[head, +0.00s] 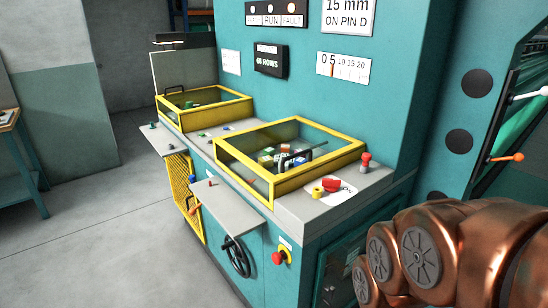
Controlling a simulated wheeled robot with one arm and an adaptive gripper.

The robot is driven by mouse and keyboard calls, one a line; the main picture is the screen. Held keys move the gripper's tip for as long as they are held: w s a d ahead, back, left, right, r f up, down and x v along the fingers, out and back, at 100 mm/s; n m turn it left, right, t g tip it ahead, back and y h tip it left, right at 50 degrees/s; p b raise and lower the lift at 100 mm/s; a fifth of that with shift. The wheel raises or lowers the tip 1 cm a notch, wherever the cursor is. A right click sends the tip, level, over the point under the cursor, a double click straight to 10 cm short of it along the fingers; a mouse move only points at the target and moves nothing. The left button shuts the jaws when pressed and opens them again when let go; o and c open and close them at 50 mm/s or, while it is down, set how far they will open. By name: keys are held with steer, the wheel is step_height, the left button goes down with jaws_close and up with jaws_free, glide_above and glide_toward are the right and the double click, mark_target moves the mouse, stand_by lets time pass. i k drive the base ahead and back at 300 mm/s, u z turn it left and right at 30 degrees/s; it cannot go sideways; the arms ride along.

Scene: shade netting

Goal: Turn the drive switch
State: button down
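A red knob (331,186) sits on a white round plate with dark lettering, on the grey ledge at the machine's near corner. It looks like a rotary switch, but the lettering is too small to read fully, so I cannot tell whether it is the drive switch. Another red knob (279,257) with a yellow part is on the teal front face below the ledge, under a small white label. My copper arm fills the lower right, apart from both knobs in the picture. My gripper is not in view.
A yellow-framed clear guard (250,137) stands on the ledge, with a second one (178,109) farther left. A yellow button (317,192) and a red-topped post (365,160) flank the plate. A black handwheel (237,257) projects from the front. Floor (110,240) at left is clear.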

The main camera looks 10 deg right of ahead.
mark_target(330, 185)
steer(key=k, duration=0.6)
steer(key=u, duration=0.5)
steer(key=i, duration=1.45)
steer(key=z, duration=0.55)
